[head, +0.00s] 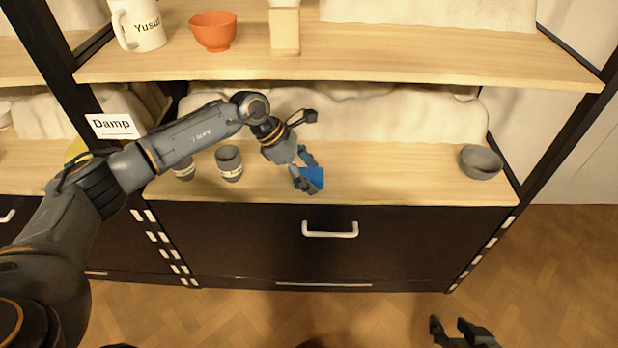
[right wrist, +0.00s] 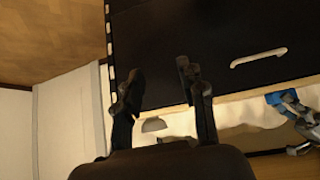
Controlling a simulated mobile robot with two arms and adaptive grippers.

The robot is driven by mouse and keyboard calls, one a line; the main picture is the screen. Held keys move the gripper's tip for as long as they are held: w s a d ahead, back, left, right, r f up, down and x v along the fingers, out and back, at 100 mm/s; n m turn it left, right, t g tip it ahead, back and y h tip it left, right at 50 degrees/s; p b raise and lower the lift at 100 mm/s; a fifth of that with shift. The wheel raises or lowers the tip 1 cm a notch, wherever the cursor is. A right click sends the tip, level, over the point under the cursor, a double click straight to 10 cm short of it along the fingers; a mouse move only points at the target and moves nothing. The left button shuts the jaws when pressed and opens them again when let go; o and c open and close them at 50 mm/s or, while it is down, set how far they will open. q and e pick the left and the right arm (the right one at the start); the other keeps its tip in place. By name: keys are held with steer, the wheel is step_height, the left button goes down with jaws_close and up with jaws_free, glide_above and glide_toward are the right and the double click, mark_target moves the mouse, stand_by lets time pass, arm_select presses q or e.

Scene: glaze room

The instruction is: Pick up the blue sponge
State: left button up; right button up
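The blue sponge (head: 314,179) is at the front of the lower shelf, between the fingers of my left gripper (head: 308,174). The fingers touch it on two sides, and it looks tilted. I cannot tell whether it still rests on the board. The sponge (right wrist: 281,97) and part of my left gripper (right wrist: 296,108) also show at the right of the right wrist view. My right gripper (head: 452,325) is low in front of the cabinet, far from the sponge. Its fingers (right wrist: 160,78) are apart and empty.
Two grey cups (head: 229,164) stand left of my left gripper, and a grey bowl (head: 481,162) sits at the right end. The upper shelf (head: 400,58) overhangs, with a white mug (head: 140,26) and an orange bowl (head: 213,32). The shelf between sponge and grey bowl is clear.

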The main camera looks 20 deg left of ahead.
mark_target(313, 174)
arm_select(q)
steer(key=c, duration=0.7)
steer(key=shift+r, duration=0.4)
step_height(313, 174, up, 3)
steer(key=shift+f+p, duration=0.2)
steer(key=shift+p, duration=0.25)
steer(key=shift+s+a, duration=0.4)
steer(key=shift+a, duration=0.1)
steer(key=s+a+p, duration=0.1)
steer(key=s+a, duration=0.5)
steer(key=shift+s, duration=0.1)
steer(key=s+a, duration=0.2)
steer(key=s, duration=0.1)
steer(key=s+a, duration=0.3)
steer(key=shift+a+r, duration=0.1)
steer(key=shift+a, duration=0.15)
arm_select(e)
steer(key=s+d+f+g+h, duration=0.1)
steer(key=s+g, duration=0.3)
steer(key=s, duration=0.4)
steer(key=shift+s+d+f+g, duration=0.2)
steer(key=shift+d+f+g, duration=0.1)
steer(key=shift+d+f, duration=0.5)
steer(key=shift+r, duration=0.1)
